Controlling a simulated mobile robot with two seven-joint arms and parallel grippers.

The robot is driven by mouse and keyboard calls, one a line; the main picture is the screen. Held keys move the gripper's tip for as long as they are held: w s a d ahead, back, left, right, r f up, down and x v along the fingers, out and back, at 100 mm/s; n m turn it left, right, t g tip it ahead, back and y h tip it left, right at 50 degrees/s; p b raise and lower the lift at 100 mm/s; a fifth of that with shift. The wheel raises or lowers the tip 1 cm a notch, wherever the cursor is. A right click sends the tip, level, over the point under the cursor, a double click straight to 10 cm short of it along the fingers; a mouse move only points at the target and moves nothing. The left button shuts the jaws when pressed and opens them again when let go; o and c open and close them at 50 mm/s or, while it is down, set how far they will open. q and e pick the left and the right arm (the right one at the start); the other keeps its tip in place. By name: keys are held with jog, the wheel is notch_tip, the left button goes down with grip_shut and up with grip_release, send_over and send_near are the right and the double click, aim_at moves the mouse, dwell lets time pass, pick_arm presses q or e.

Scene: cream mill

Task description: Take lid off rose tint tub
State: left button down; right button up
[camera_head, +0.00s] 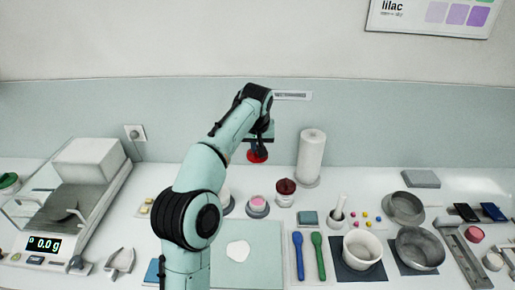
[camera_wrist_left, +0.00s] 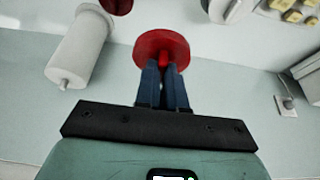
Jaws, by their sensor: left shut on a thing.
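My left gripper (camera_head: 258,147) is shut on a red lid (camera_head: 257,157) and holds it in the air above the counter. In the left wrist view, the dark fingers (camera_wrist_left: 163,72) close on the knob of the round red lid (camera_wrist_left: 161,42). Below the lid in the head view, an open tub (camera_head: 257,206) with pink contents stands on the counter. Beside it on the right stands a tub with a dark red lid (camera_head: 286,187) on top. My right gripper is not in view.
A white paper roll (camera_head: 311,157) stands behind the tubs. A glass-sided scale (camera_head: 70,208) is at the left. Blue (camera_head: 298,255) and green (camera_head: 318,255) spatulas, a mortar bowl (camera_head: 362,250) and metal bowls (camera_head: 420,247) fill the right. A pale green mat (camera_head: 262,258) lies in front.

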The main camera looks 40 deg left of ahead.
pick_arm(q)
jog(key=shift+r, duration=0.3)
jog(key=shift+r, duration=1.4)
